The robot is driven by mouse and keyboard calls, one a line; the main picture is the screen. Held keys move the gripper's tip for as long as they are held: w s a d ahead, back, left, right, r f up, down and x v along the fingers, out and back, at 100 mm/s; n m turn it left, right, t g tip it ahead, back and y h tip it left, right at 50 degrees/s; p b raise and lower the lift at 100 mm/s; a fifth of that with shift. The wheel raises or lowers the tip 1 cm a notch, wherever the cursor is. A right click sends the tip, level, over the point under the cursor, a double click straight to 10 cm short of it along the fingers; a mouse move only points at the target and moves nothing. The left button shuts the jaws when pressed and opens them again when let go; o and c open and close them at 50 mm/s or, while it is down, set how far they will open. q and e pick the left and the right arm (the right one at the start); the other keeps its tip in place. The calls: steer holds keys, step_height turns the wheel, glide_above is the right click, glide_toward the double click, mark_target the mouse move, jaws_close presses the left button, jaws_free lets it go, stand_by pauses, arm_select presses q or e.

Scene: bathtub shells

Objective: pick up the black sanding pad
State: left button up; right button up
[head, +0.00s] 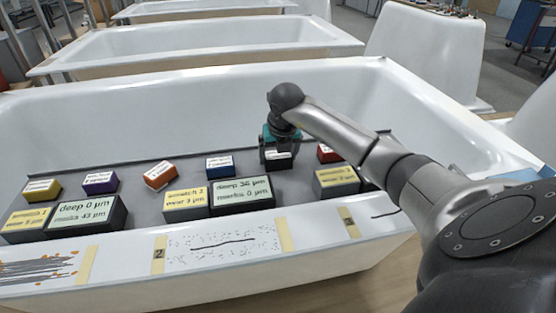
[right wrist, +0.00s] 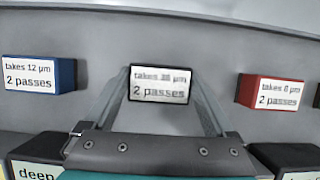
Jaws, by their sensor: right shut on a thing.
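The black sanding pad (right wrist: 161,84) is between the two fingertips in the right wrist view. Its white label says 2 passes; its micron figure is blurred. It also shows in the head view (head: 278,163), on or just above the grey shelf in the tub; I cannot tell which. My right gripper (head: 277,152) reaches down from above and is shut on the pad, one finger at each side. My left gripper is not in view.
A blue pad (head: 220,165) and a red pad (head: 328,153) flank the gripper. Orange (head: 160,174), purple (head: 100,182) and yellow (head: 42,190) pads stand further left. Black labelled boxes (head: 242,193) line the shelf's front. The white tub wall (head: 190,105) rises behind.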

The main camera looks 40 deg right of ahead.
steer(key=shift+c, duration=1.2)
steer(key=shift+r, duration=0.45)
steer(key=shift+r+p, duration=0.3)
steer(key=shift+r, duration=0.05)
arm_select(q)
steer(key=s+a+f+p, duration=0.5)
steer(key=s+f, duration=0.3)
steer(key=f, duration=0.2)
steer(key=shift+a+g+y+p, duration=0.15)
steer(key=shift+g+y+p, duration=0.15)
steer(key=shift+p, duration=0.15)
arm_select(e)
step_height(320, 180, up, 18)
steer(key=shift+r, duration=0.2)
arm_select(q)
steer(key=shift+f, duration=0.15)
